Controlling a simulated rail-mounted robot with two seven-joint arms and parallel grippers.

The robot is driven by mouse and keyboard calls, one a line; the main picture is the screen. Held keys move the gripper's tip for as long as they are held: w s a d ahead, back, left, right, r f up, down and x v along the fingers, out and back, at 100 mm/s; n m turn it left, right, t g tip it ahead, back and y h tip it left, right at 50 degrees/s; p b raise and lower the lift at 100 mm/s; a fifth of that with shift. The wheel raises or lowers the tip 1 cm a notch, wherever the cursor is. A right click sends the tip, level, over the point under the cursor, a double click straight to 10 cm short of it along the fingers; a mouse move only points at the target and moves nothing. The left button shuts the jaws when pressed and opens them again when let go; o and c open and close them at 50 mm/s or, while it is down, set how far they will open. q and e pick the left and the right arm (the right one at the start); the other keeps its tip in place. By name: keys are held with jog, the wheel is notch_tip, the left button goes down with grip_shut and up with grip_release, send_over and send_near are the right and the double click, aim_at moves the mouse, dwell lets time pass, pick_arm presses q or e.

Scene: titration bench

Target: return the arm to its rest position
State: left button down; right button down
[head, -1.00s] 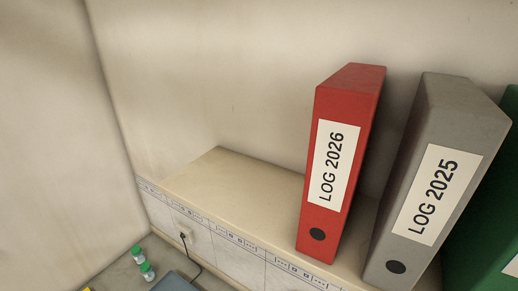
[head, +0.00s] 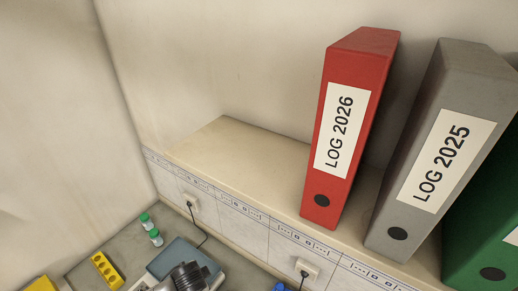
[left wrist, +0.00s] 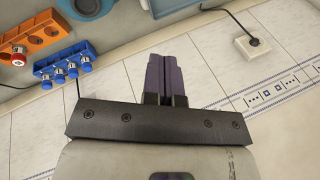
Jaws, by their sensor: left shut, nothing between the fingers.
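My left gripper (left wrist: 167,78) shows in the left wrist view. Its two dark purple fingers are shut against each other with nothing between them. They are clear of the blue rack and the socket on either side. My right gripper is in neither view. The head view looks at the back wall and shelf, and I cannot make out a gripper there.
A red binder (head: 341,130) and a grey binder (head: 440,150) stand on the shelf (head: 240,155), beside a green binder (head: 485,235). Below are green-capped vials (head: 155,238) and a yellow block (head: 103,270). The wrist view shows a blue rack (left wrist: 68,72), an orange block (left wrist: 35,38) and a wall socket (left wrist: 252,46).

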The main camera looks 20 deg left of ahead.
pick_arm(q)
jog(key=s+d+r+n+t+h, duration=0.2)
jog(key=s+d+r+n+t, duration=0.15)
jog(key=s+d+r, duration=0.6)
jog(key=s+f+n+g+h, duration=0.1)
jog(key=s+f+g, duration=0.3)
jog(key=s, duration=1.1)
notch_tip(320, 180, down, 3)
jog(key=shift+s+a+r+n, duration=0.1)
jog(key=shift+s+a+n, duration=0.1)
jog(key=shift+n, duration=0.25)
